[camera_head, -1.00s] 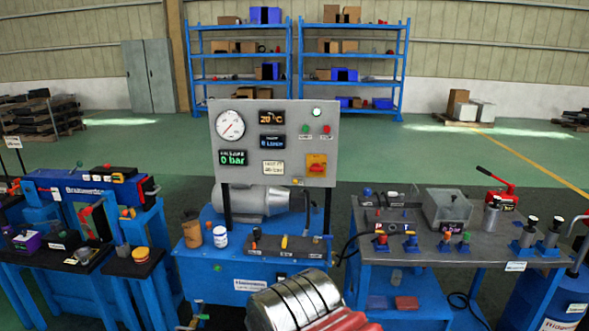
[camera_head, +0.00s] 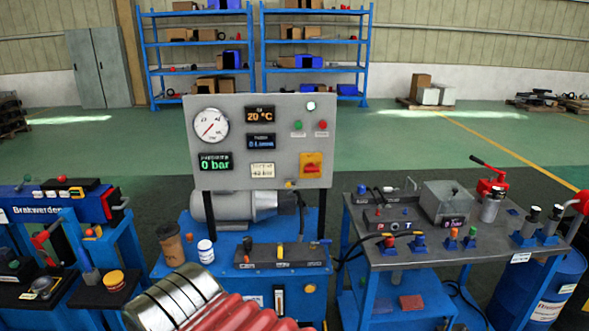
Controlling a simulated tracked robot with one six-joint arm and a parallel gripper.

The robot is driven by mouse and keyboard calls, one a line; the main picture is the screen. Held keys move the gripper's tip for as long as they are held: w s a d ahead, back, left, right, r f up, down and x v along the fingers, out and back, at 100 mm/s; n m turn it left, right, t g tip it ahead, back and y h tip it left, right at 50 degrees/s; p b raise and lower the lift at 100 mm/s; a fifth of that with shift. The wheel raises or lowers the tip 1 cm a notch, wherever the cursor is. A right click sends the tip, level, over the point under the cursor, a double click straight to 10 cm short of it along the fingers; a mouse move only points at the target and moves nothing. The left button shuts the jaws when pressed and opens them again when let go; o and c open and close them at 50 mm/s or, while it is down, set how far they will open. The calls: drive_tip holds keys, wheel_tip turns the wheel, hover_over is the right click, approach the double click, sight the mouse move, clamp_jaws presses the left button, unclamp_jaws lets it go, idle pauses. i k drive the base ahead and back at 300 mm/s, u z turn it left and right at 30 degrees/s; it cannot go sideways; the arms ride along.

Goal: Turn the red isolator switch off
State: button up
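The red isolator switch (camera_head: 312,165) sits on a yellow plate at the lower right of the grey control panel (camera_head: 238,183). Its handle position is too small to tell for certain. The panel stands on two black posts above a blue power unit. A silver cylindrical part of my arm and a red ribbed part show at the bottom of the view, below and in front of the power unit. My gripper's fingers are not in view. Nothing of mine touches the panel.
A bench with a grey top (camera_head: 400,257) and several valves stands at the right. A blue barrel (camera_head: 545,290) is beside it. A blue test bench (camera_head: 60,207) is at the left. A brown cup (camera_head: 171,243) and white can (camera_head: 206,251) stand before the panel.

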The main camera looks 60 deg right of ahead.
sight(310, 167)
drive_tip(key=z, duration=0.25)
drive_tip(key=i, duration=0.85)
drive_tip(key=z, duration=0.5)
